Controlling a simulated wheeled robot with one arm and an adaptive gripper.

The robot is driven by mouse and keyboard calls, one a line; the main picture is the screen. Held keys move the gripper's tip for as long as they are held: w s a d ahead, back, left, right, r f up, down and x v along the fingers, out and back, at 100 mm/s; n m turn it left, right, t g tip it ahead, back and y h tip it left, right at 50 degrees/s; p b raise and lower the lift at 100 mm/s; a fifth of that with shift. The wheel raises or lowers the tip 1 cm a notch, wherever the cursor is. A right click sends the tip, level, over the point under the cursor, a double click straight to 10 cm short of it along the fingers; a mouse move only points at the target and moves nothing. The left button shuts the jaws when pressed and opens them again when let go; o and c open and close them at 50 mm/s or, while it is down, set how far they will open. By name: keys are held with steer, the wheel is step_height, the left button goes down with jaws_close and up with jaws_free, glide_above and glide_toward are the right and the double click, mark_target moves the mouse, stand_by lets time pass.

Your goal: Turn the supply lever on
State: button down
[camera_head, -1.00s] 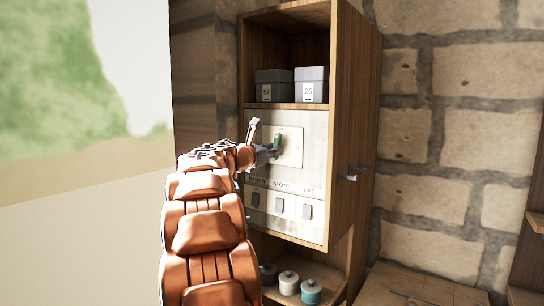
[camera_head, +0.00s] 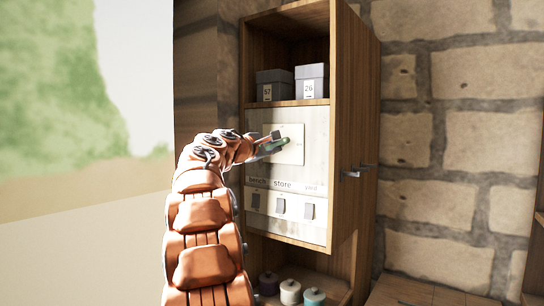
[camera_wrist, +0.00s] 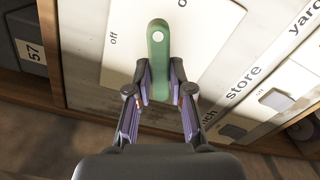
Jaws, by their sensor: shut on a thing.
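The supply lever is a green handle (camera_head: 285,142) on a pale square plate (camera_head: 296,154) on the cabinet's panel. It also shows in the wrist view (camera_wrist: 158,45), with a white dot at its far end. In the head view it points left and slightly down from that end. My gripper (camera_head: 266,148) reaches it from the left. In the wrist view its two fingers (camera_wrist: 159,82) are shut on the lever's near end, one on each side. The plate bears small labels; one left of the lever reads "off", and others are partly cut off.
Below the plate are several small switches (camera_head: 281,206) under the labels bench, store and yard. Grey boxes (camera_head: 312,80) stand on the shelf above, and spools (camera_head: 290,291) below. A metal handle (camera_head: 352,173) sticks out from the cabinet's right side (camera_head: 358,120).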

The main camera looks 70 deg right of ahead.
steer(key=m+b, duration=0.2)
steer(key=m, duration=0.1)
steer(key=shift+r+m+b, duration=0.2)
steer(key=shift+m+b, duration=0.15)
steer(key=shift+m, duration=0.35)
steer(key=c, duration=1)
jaws_free()
steer(key=shift+c, duration=0.2)
steer(key=shift+a, duration=0.1)
steer(key=v, duration=1.1)
steer(key=shift+a, duration=0.35)
